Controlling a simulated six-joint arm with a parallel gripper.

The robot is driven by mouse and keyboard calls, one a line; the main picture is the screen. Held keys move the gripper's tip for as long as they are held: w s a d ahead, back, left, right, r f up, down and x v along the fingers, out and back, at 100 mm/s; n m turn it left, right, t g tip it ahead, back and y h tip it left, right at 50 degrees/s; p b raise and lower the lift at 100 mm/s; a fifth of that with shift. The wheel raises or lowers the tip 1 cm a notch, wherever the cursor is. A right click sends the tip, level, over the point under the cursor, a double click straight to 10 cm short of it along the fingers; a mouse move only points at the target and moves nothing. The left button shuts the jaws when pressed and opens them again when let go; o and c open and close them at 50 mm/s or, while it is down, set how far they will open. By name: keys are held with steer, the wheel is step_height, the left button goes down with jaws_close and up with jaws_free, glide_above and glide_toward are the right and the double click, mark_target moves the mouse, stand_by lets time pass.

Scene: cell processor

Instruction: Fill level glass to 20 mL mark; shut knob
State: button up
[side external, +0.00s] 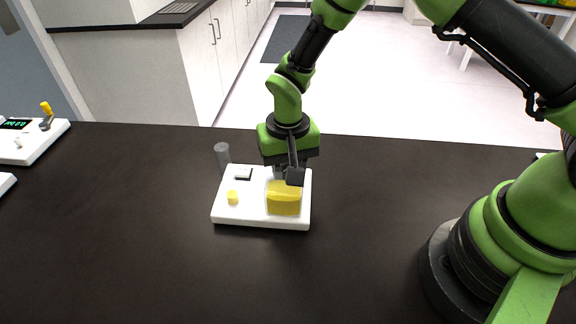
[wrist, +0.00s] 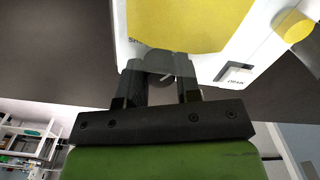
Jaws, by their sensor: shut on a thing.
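A white cell processor (side external: 250,216) lies on the dark table. A clear vessel with yellow liquid (side external: 283,203) stands at its right side; the yellow also fills the top of the wrist view (wrist: 185,18). I cannot read a mark or level on it. My gripper (side external: 285,174) points down at the back of the device, behind the yellow vessel. In the wrist view my gripper (wrist: 160,88) is shut on a grey round knob (wrist: 158,64). Lettering beside the knob is partly covered. The fingers hide much of the knob, and I cannot tell its setting.
A small yellow cylinder (side external: 232,197) and a small dark-and-white switch (side external: 243,174) sit on the device's left. A grey cylinder (side external: 222,155) stands at its back left corner. Another white device with a display (side external: 32,142) is at the far left. The front table is clear.

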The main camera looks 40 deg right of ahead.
steer(key=o, duration=0.6)
step_height(320, 180, up, 9)
steer(key=shift+r, duration=0.5)
